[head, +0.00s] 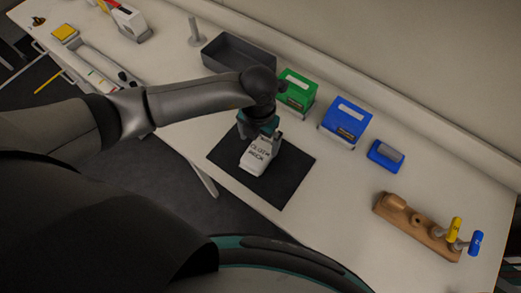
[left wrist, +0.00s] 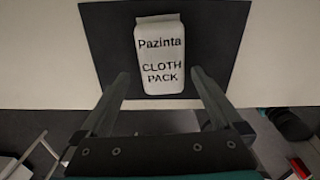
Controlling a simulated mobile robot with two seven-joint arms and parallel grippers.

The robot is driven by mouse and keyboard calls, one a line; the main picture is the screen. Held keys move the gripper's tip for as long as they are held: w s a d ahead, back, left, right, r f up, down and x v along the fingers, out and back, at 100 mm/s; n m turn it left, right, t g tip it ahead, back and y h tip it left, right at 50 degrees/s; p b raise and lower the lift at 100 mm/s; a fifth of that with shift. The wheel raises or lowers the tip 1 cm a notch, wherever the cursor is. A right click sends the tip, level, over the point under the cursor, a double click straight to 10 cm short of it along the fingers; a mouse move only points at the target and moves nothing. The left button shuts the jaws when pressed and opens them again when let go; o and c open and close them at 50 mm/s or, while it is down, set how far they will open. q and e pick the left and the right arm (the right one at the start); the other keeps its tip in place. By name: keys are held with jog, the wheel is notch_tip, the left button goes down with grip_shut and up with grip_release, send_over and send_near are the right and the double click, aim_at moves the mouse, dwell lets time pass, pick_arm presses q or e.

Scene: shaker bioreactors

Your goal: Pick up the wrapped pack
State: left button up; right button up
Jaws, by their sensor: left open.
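The wrapped pack (head: 256,156) is a white packet lettered "CLOTH PACK", lying on a dark mat (head: 294,182) on the bench. In the left wrist view the pack (left wrist: 160,58) shows its lettering "Pazinta CLOTH PACK" and lies on the dark mat (left wrist: 105,40). My left gripper (head: 260,140) is over the pack's far end in the head view. In the left wrist view its fingers (left wrist: 160,78) are open, one on each side of the pack's lower part, with small gaps. I cannot tell the height of the fingertips. My right gripper is not in view.
Behind the mat stand a grey tray (head: 225,58), a green box (head: 297,92), a blue box (head: 345,122) and a small blue item (head: 385,155). A wooden block (head: 412,222) with yellow and blue handled pieces is at the right. Bare bench lies between mat and block.

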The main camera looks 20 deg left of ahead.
aim_at(260, 151)
pick_arm(q)
jog(key=shift+s+d+f, duration=0.1)
jog(key=shift+s+f, duration=0.05)
jog(key=shift+f, duration=2.8)
jog(key=shift+c, duration=0.2)
jog(key=c, duration=1.1)
jog(key=shift+r, duration=0.15)
